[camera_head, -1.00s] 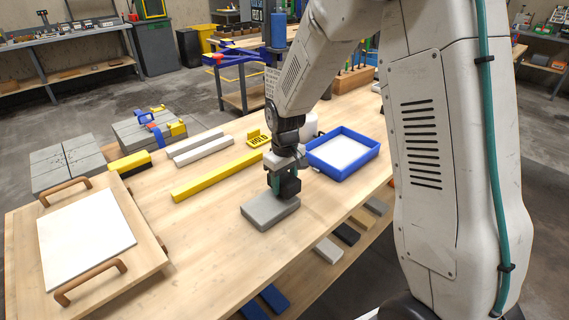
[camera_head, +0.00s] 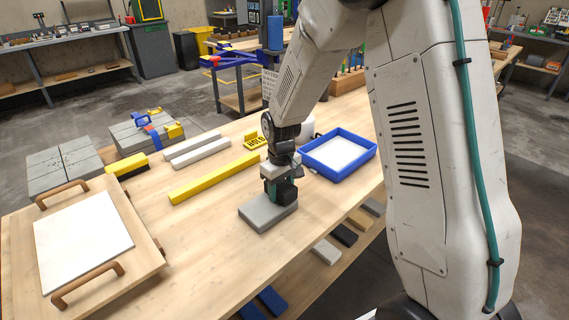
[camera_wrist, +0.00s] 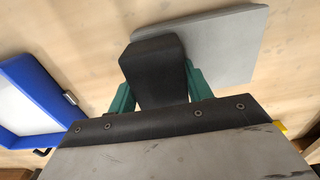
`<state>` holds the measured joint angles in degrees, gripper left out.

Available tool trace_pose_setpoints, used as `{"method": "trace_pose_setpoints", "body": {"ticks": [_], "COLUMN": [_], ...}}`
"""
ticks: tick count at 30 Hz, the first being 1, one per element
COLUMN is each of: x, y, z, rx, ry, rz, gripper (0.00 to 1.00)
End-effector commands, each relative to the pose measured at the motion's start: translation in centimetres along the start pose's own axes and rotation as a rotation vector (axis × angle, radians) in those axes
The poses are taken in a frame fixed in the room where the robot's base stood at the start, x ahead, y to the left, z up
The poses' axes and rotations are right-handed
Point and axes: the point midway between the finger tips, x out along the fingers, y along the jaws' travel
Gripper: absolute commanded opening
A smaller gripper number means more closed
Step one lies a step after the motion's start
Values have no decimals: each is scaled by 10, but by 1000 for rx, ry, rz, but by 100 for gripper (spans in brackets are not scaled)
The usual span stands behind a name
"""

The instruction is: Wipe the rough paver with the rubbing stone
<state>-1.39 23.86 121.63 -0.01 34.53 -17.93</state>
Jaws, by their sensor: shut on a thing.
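The rough paver is a grey rectangular slab (camera_head: 262,214) lying flat on the wooden bench near its front edge; it also shows in the wrist view (camera_wrist: 232,45). My gripper (camera_head: 281,190) is over the paver's right part, pointing down. In the wrist view its green fingers (camera_wrist: 160,92) are shut on a dark block, the rubbing stone (camera_wrist: 157,62), one on each side. The stone overlaps the paver's edge in that view. It looks to be at or just above the paver's top; I cannot tell if they touch.
A blue tray (camera_head: 373,151) with a white inside stands right of my gripper. The bench left of the paver is clear.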

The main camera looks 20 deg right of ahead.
Motion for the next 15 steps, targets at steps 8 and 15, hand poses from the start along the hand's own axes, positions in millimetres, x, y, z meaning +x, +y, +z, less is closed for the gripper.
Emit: {"method": "trace_pose_setpoints", "body": {"ticks": [8,15], "x": [-31,-52], "y": [2,1], "z": [0,0], "rx": [-3,-4], "ry": [3,3], "rz": [1,1], "gripper": [21,21]}}
